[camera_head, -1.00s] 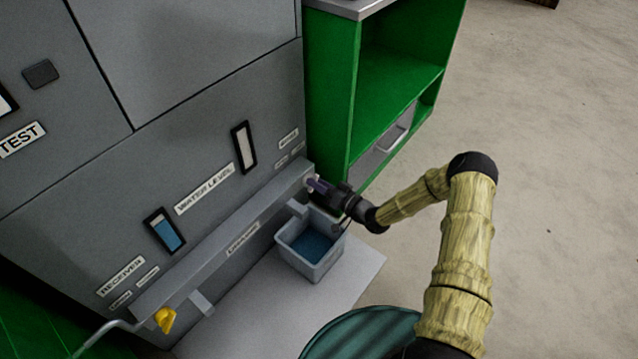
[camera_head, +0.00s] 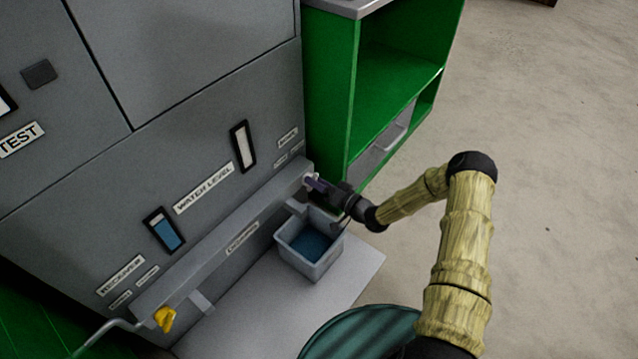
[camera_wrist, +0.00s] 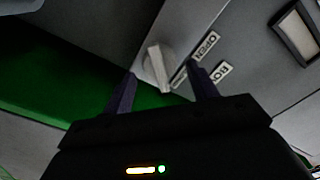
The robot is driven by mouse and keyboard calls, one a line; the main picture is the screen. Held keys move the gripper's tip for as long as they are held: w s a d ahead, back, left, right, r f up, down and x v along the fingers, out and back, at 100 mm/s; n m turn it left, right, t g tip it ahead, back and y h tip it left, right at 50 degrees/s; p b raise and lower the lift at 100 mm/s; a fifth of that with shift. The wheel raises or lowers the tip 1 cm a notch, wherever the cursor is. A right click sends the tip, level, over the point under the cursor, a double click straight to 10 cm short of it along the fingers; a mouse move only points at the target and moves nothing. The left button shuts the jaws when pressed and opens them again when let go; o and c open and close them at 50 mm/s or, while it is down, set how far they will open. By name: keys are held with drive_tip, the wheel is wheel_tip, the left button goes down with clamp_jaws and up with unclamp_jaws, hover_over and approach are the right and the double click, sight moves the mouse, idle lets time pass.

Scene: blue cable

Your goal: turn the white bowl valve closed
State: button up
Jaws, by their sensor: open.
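The white valve handle (camera_wrist: 157,66) shows in the wrist view on the grey panel, just beyond and between my fingertips. In the head view it is a small pale spot (camera_head: 310,177) at the right end of the grey ledge, mostly hidden by my gripper. My gripper (camera_head: 318,184) has purple fingers pointing at this valve. The wrist view shows the gripper (camera_wrist: 162,82) open, with one finger on each side of the handle's line. I cannot tell whether the fingers touch it.
A grey bin (camera_head: 310,246) with blue water stands below my gripper. A yellow valve (camera_head: 165,318) sits at the ledge's left end. A green shelf (camera_head: 330,95) stands close behind my gripper. A blue level shows in the left gauge (camera_head: 166,231). Open floor (camera_head: 545,190) lies right.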

drive_tip(key=p+v, duration=0.6)
drive_tip(key=v, duration=1.1)
drive_tip(key=shift+d, duration=0.2)
drive_tip(key=shift+s, duration=0.1)
